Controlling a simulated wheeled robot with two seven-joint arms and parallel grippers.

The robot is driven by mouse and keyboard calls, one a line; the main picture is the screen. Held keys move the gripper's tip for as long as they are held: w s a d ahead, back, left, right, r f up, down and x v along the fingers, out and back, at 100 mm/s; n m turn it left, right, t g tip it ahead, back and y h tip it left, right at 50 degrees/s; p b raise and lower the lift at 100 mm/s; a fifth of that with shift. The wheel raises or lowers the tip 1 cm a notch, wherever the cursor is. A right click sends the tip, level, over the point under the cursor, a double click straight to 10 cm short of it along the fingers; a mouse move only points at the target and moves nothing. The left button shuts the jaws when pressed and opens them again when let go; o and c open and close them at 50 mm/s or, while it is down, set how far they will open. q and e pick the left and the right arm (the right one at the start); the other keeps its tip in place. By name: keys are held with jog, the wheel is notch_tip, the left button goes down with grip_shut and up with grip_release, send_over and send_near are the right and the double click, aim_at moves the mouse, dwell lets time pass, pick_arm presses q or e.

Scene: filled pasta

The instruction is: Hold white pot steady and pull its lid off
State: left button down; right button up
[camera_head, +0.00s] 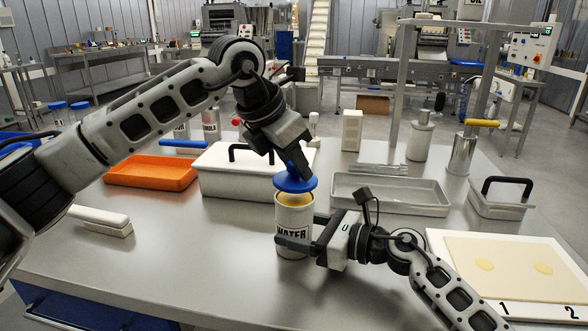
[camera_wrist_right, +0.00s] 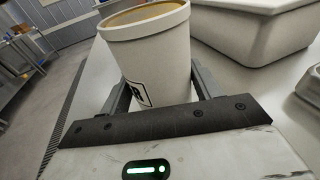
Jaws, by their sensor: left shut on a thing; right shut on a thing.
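The white pot (camera_head: 296,218), labelled "WATER", stands upright on the steel table in the head view. Its open rim shows a tan inside, and the pot (camera_wrist_right: 156,50) also fills the middle of the right wrist view. My right gripper (camera_head: 290,243) is shut on the pot's lower body, one finger on each side. The blue lid (camera_head: 296,185) is off the rim, a little above the pot and slightly tilted. My left gripper (camera_head: 293,168) is shut on the lid from above. The far side of the lid's grip is hidden by the gripper.
A white lidded box (camera_head: 222,181) with a black handle stands close behind the pot. An orange tray (camera_head: 150,172) is at left, a grey tray (camera_head: 420,203) at right. A white board with dough (camera_head: 470,248) lies front right.

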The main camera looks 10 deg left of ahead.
pick_arm(q)
jog(key=shift+r, duration=1.45)
pick_arm(e)
jog(key=shift+f, duration=0.1)
jog(key=o, duration=1)
jog(key=shift+d, duration=0.1)
